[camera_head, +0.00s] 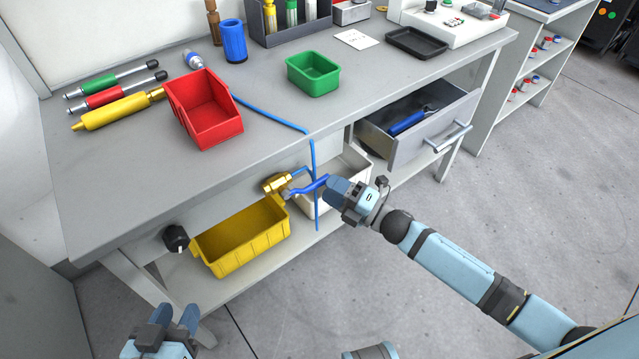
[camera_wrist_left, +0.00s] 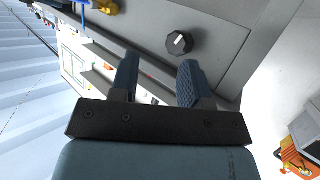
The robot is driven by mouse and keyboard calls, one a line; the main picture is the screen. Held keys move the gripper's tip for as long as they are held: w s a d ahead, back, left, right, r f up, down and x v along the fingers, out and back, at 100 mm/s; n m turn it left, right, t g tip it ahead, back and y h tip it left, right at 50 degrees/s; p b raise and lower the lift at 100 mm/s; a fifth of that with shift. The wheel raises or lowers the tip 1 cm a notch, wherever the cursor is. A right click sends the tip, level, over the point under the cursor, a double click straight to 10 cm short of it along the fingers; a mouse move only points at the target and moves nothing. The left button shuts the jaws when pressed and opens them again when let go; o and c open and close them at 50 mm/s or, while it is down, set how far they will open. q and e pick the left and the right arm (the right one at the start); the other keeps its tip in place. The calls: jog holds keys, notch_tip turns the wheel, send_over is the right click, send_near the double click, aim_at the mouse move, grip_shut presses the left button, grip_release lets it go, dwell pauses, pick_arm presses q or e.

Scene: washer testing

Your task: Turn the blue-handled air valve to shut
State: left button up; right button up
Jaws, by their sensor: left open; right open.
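The air valve (camera_head: 276,184) has a brass body under the bench's front edge. Its blue handle (camera_head: 308,187) points right, towards my right gripper (camera_head: 331,187). My right gripper's fingertips are at the handle's free end; whether they straddle or touch it I cannot tell. It is open, and its fingers hide the handle's tip. My left gripper (camera_head: 174,316) is open and empty, low in front of the bench's left end. In the left wrist view its two fingers (camera_wrist_left: 157,75) stand apart with nothing between them.
A blue hose (camera_head: 313,160) hangs over the bench edge by the valve. A black knob (camera_head: 176,238) is on the bench front, left of the valve. A yellow bin (camera_head: 242,240) and white bin (camera_head: 345,190) sit below. An open drawer (camera_head: 425,140) juts out at right.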

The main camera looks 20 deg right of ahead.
aim_at(320, 183)
jog(key=shift+x, duration=1.9)
grip_shut()
